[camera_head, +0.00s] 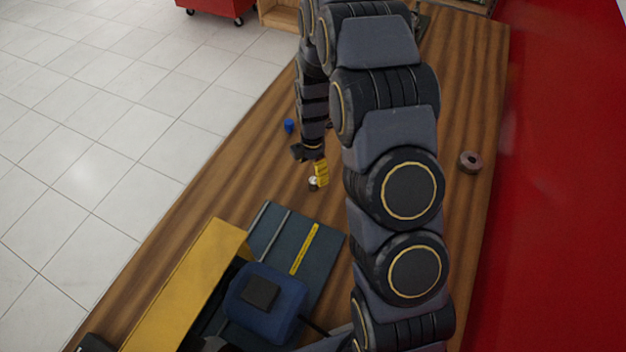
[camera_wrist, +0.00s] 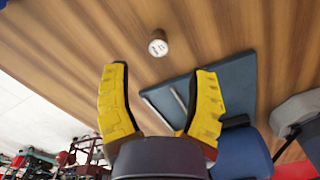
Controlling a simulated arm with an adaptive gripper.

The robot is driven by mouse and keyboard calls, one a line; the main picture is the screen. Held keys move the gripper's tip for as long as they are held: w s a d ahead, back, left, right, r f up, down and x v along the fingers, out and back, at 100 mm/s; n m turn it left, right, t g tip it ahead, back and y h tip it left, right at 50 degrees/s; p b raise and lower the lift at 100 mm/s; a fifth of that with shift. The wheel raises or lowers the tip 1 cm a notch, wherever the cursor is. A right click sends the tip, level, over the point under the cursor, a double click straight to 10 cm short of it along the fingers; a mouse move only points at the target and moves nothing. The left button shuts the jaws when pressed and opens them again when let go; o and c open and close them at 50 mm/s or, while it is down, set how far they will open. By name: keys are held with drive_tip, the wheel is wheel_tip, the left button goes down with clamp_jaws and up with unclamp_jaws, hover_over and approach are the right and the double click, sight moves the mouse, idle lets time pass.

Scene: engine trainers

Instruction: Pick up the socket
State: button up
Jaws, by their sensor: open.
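The socket (camera_wrist: 158,46) is a small, short cylinder with a pale, marked end, standing on the wooden table in the wrist view. In the head view the socket (camera_head: 313,183) shows as a small pale and dark piece right by the yellow fingers. My gripper (camera_wrist: 158,90) has two yellow fingers spread apart with nothing between them. In the wrist view the socket lies beyond the fingertips, near the middle of the gap. In the head view my gripper (camera_head: 319,175) is low over the table, close beside the socket; whether they touch I cannot tell.
A blue cylinder (camera_head: 289,126) stands near the table's left edge. A brown ring (camera_head: 470,161) lies at the right. A dark panel (camera_head: 327,261) with a yellow strip, a blue block (camera_head: 283,318) and a yellow box (camera_head: 190,290) fill the near end. The wooden table (camera_head: 262,150) is clear around the socket.

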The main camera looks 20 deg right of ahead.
sight(313, 180)
wheel_tip(313, 180, down, 7)
drive_tip(key=shift+w+d, duration=0.15)
clamp_jaws()
idle(0.4)
